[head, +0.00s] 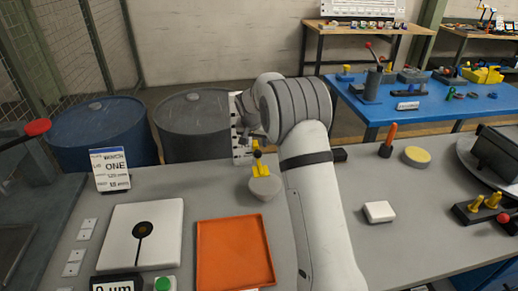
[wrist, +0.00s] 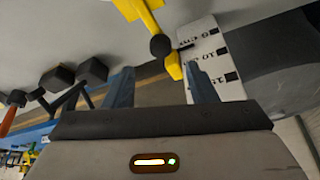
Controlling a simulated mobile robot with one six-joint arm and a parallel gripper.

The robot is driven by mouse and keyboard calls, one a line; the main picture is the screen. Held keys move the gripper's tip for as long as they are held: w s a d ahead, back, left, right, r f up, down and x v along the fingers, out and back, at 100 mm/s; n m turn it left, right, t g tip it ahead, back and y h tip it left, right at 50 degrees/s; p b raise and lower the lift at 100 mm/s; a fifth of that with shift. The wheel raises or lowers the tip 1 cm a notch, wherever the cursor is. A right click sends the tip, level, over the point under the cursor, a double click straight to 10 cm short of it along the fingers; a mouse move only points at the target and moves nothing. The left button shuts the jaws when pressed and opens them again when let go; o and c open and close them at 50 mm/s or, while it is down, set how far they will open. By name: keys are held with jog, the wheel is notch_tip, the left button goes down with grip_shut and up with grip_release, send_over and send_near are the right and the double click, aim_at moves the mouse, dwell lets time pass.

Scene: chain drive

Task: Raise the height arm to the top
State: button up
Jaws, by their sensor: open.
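The yellow height arm (head: 259,170) stands by a grey rounded base (head: 265,187) on the grey bench, with a small black ball knob (head: 256,154). A white scale plate (head: 241,148) with black marks stands behind it. In the wrist view the yellow arm (wrist: 139,9) and its black knob (wrist: 160,47) lie just past my fingertips, with the scale plate (wrist: 207,62) to the right. My gripper (wrist: 160,68) is open, its two fingers apart on either side of the knob's line, with nothing held. In the head view my gripper is mostly hidden by my arm.
Two drums (head: 193,122) stand beyond the bench. A white block (head: 379,212) lies at the right.

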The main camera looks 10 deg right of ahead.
aim_at(257, 152)
jog(key=shift+p+x, duration=0.75)
jog(key=shift+x, duration=3.2)
jog(key=shift+c, duration=0.5)
